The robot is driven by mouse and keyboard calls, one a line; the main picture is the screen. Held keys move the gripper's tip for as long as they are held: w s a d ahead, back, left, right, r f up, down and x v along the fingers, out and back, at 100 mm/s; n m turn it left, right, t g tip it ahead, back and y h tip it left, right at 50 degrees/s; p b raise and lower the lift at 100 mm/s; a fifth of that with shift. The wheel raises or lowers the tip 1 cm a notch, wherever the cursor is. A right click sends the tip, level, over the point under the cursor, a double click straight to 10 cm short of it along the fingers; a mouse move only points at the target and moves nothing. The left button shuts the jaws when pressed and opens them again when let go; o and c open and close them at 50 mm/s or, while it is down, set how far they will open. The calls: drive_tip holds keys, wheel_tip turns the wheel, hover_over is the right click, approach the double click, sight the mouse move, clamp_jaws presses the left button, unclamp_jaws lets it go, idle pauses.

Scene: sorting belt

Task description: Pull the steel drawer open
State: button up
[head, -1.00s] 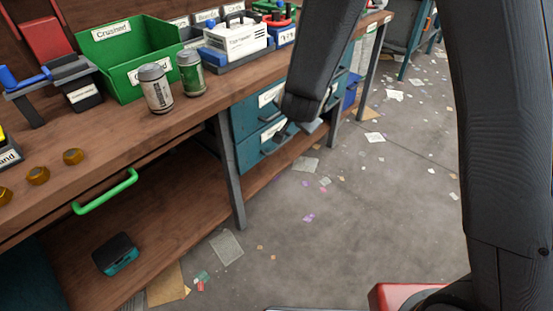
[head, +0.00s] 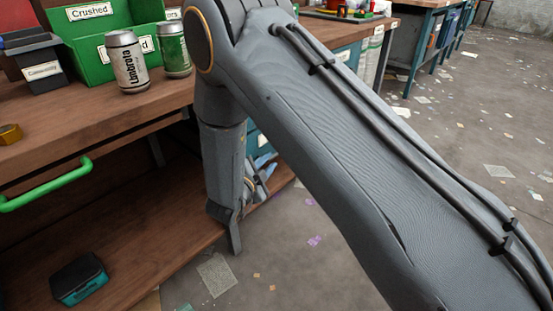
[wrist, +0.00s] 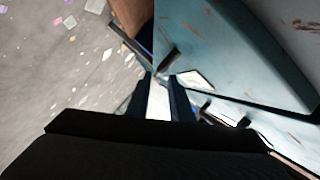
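The steel drawer unit is teal and sits under the bench. In the head view only a sliver of its teal front (head: 262,143) shows, the rest hidden behind my arm. In the wrist view its scuffed teal front (wrist: 215,45) fills the right, with a white label (wrist: 196,79) and dark handle parts (wrist: 222,117). My gripper (wrist: 160,82) points toward the unit's edge, its two dark fingers apart with a pale gap between them. In the head view my gripper (head: 262,176) is low beside the unit, partly hidden. I cannot tell whether it touches a handle.
The wooden bench (head: 60,138) holds a green crate (head: 82,50), a white can (head: 126,62) and a green can (head: 173,50). A green bar handle (head: 48,187) juts from its front. A teal box (head: 78,280) lies on the lower shelf (head: 150,258). Littered floor (head: 450,150) is open at right.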

sight(274, 157)
drive_tip(key=b+x, duration=0.2)
drive_tip(key=x, duration=0.5)
drive_tip(key=shift+w, duration=0.1)
clamp_jaws()
